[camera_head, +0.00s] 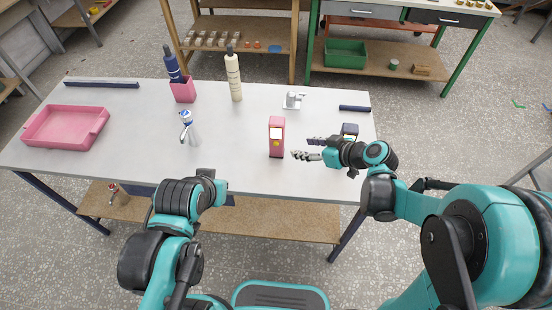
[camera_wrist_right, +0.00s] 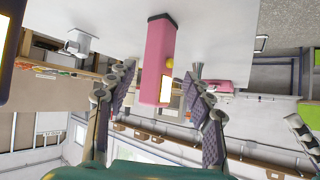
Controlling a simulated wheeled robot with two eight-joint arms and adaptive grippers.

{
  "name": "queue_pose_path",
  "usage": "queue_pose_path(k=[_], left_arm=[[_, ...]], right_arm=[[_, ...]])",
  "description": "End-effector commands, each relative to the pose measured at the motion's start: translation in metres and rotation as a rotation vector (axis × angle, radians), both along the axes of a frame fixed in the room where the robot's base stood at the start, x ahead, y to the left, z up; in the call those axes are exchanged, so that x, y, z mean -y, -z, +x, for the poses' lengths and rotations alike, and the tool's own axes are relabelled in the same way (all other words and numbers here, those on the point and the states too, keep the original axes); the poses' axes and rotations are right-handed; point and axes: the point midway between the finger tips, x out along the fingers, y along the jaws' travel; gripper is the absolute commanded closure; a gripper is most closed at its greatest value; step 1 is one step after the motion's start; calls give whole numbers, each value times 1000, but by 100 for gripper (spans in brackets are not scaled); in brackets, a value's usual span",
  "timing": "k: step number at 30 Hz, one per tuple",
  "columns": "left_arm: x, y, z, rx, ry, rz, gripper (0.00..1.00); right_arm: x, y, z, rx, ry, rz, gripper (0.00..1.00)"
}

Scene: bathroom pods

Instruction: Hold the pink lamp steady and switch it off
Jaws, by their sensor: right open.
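The pink lamp (camera_head: 276,139) stands upright near the front edge of the grey table. It has a bright, lit panel and a yellow button on its front. My right gripper (camera_head: 306,148) is open just to the right of the lamp, with its fingers pointing at it. In the right wrist view the lamp (camera_wrist_right: 157,50) appears between the two spread fingers, with a gap on both sides. Its lit panel and yellow button (camera_wrist_right: 169,63) face right there. My left arm is at the table's front edge, but its fingers do not show.
A silver-and-blue tap-like item (camera_head: 189,128) stands left of the lamp. Farther back are a pink cup (camera_head: 184,92), a cream bottle (camera_head: 234,78) and a white dispenser (camera_head: 293,101). A pink tray (camera_head: 66,127) lies far left. A dark box (camera_head: 349,131) is behind my right wrist.

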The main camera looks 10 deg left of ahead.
Motion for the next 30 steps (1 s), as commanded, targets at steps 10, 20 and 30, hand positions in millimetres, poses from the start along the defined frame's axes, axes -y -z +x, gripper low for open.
queue_pose_path(k=[10,20,30], left_arm=[[0,40,0,0,0,0,100],[0,52,0,0,0,0,100],[0,72,0,0,0,0,100]], right_arm=[[-16,53,19,111,-97,47,48],[-44,72,37,113,-102,47,48],[-77,95,61,113,-99,47,48]])
